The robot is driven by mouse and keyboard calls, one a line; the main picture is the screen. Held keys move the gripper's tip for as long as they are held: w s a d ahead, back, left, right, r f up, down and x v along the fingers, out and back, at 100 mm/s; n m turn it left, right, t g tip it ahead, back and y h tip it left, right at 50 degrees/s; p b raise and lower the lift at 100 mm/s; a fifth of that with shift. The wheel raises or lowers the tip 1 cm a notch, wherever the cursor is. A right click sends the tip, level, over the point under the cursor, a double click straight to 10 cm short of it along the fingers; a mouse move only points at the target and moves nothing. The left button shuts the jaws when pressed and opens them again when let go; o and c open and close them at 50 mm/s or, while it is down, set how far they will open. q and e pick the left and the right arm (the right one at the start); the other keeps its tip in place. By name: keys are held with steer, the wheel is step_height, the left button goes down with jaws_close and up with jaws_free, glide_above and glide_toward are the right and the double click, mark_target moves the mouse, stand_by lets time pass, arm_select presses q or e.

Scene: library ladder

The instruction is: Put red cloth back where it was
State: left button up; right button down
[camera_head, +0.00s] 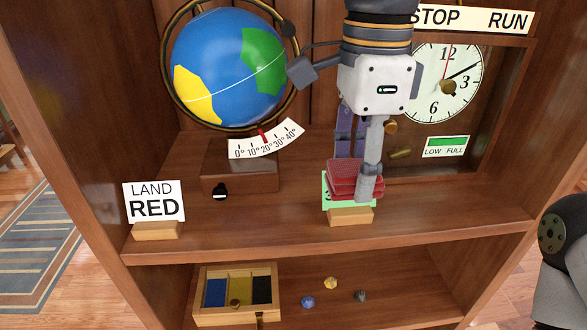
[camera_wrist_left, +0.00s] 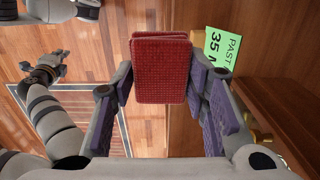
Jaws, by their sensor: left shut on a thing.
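The red cloth (camera_head: 346,176) is a folded, woven block. My left gripper (camera_head: 357,180) is shut on it over the upper shelf, in front of a green card on a wooden block. In the left wrist view the red cloth (camera_wrist_left: 161,70) sits between the purple-padded fingers of the left gripper (camera_wrist_left: 163,88). Whether the cloth touches the shelf cannot be told. My right gripper is not identifiable in the head view; in the left wrist view another gripper (camera_wrist_left: 45,72) shows at the far left, its jaws too small to judge.
On the upper shelf (camera_head: 270,225) are a globe (camera_head: 228,68), a LAND RED card (camera_head: 154,201) and a clock (camera_head: 445,82). The green card (camera_head: 330,204) is close by the cloth. The lower shelf holds a divided tray (camera_head: 237,313) and three small pieces. Shelf between LAND RED and green cards is clear.

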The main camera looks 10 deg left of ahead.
arm_select(q)
glide_toward(268, 223)
steer(key=s+d+r, duration=0.2)
steer(key=d, duration=0.2)
steer(key=a+f, duration=0.1)
steer(key=f, duration=0.1)
steer(key=w+a+f, duration=0.1)
steer(key=f, duration=0.2)
steer(key=w+a+f, duration=0.1)
steer(key=a+f, duration=0.1)
steer(key=f, duration=0.1)
steer(key=shift+f, duration=0.3)
steer(key=shift+r, duration=0.1)
arm_select(e)
steer(key=shift+s+f, duration=0.1)
steer(key=shift+s, duration=0.3)
arm_select(q)
steer(key=o, duration=1)
